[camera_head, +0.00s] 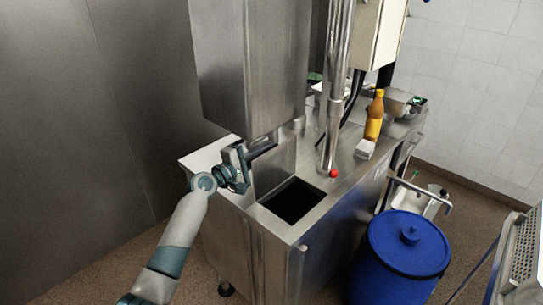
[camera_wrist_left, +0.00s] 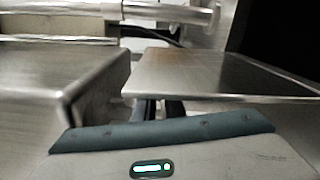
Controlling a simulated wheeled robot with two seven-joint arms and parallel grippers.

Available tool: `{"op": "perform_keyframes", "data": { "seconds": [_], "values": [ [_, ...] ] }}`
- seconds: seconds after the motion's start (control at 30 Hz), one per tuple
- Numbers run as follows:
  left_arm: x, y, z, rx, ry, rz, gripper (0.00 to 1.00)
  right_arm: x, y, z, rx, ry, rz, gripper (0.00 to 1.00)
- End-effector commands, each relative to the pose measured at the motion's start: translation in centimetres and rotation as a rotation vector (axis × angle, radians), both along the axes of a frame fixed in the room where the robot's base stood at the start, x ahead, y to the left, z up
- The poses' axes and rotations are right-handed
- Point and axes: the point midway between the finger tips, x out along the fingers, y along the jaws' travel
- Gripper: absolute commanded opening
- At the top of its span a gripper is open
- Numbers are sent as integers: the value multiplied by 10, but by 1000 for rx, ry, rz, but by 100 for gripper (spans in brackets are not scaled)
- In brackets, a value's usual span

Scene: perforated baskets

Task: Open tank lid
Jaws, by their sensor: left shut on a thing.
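The tank is a square dark opening (camera_head: 293,201) in a steel counter. Its lid (camera_head: 274,170) is a steel panel standing raised along the back-left side of the opening. My left gripper (camera_head: 262,148) comes in from the left and is shut on the lid near its upper left edge. In the left wrist view the dark fingertips (camera_wrist_left: 159,110) meet the near edge of a steel plate, which appears to be the lid (camera_wrist_left: 215,75). The exact contact is partly hidden by the gripper body. My right gripper is in neither view.
A tall steel housing (camera_head: 252,65) hangs close above my left gripper. A vertical steel pipe (camera_head: 336,95) with a red knob (camera_head: 333,173) stands right of the opening. An orange bottle (camera_head: 374,118) stands farther back. A blue lidded barrel (camera_head: 400,258) stands front right.

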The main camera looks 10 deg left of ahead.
Motion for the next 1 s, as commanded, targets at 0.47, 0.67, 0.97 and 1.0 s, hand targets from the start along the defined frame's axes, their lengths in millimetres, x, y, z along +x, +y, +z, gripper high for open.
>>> {"op": "perform_keyframes", "data": {
  "seconds": [0.47,0.67,0.97,1.0],
  "values": [
    [7,8,0,-74,47,0,0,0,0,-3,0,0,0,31],
    [7,8,0,-73,46,1,0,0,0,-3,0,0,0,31],
    [7,8,-2,-71,47,0,26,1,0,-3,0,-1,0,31],
    [7,9,-2,-70,48,0,26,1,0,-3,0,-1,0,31]
  ]
}}
